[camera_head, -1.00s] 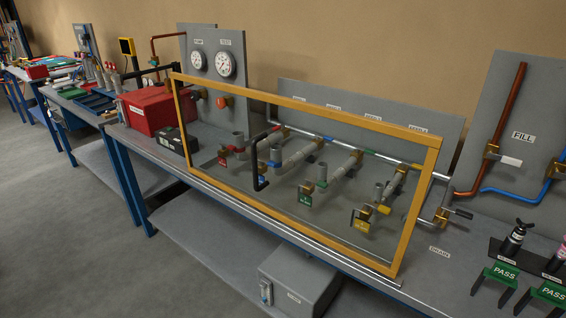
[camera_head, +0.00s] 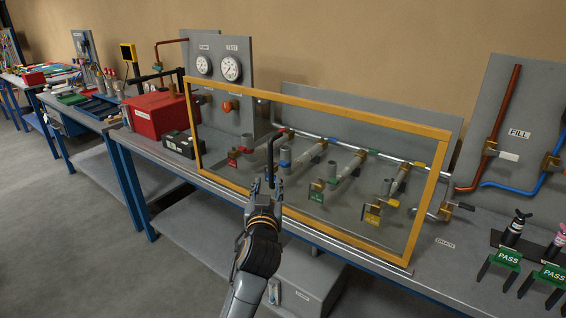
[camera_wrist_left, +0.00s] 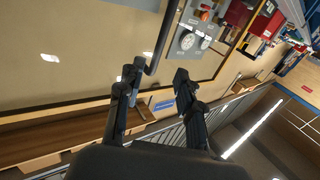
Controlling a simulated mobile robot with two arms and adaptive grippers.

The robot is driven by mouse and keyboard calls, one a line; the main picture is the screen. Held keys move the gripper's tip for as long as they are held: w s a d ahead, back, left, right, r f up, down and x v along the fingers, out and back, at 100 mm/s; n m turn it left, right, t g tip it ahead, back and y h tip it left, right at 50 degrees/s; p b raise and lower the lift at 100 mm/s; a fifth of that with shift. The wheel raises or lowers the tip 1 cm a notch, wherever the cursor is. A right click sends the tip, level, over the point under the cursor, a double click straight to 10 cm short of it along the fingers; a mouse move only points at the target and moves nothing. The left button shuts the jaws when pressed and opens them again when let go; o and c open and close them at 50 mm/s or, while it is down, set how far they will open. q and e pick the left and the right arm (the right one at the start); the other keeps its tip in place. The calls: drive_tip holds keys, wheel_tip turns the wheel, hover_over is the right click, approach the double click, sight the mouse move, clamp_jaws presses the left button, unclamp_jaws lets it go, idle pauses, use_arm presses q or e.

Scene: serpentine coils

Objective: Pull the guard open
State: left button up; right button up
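The guard is a clear panel in a yellow frame (camera_head: 350,114), standing in front of the pipes and valves on the bench. Its black upright handle (camera_head: 270,158) is left of the panel's middle. My left gripper (camera_head: 265,186) is in front of the guard at the handle's lower end, pointing up. In the left wrist view, its two fingers (camera_wrist_left: 158,72) are spread apart, and the black handle (camera_wrist_left: 164,38) shows just beyond the fingertips, between their lines. I cannot tell whether a finger touches it. The handle's lower end is partly hidden by the gripper. My right gripper is not in view.
A red box (camera_head: 154,115) and a black case (camera_head: 182,144) stand left of the guard. Two gauges (camera_head: 231,68) are on the panel behind. Green PASS stands (camera_head: 507,258) are at the right. A grey box (camera_head: 310,285) sits under the bench.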

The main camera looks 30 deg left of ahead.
sight(270, 164)
use_arm(q)
drive_tip(key=p+x, duration=0.2)
drive_tip(key=x, duration=0.9)
drive_tip(key=shift+w+f, duration=0.1)
drive_tip(key=shift+p+x, duration=0.3)
drive_tip(key=shift+x, duration=0.5)
drive_tip(key=shift+a, duration=0.1)
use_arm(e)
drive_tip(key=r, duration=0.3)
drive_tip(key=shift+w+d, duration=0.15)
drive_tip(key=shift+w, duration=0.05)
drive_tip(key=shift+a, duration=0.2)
use_arm(q)
clamp_jaws()
drive_tip(key=shift+f, duration=0.1)
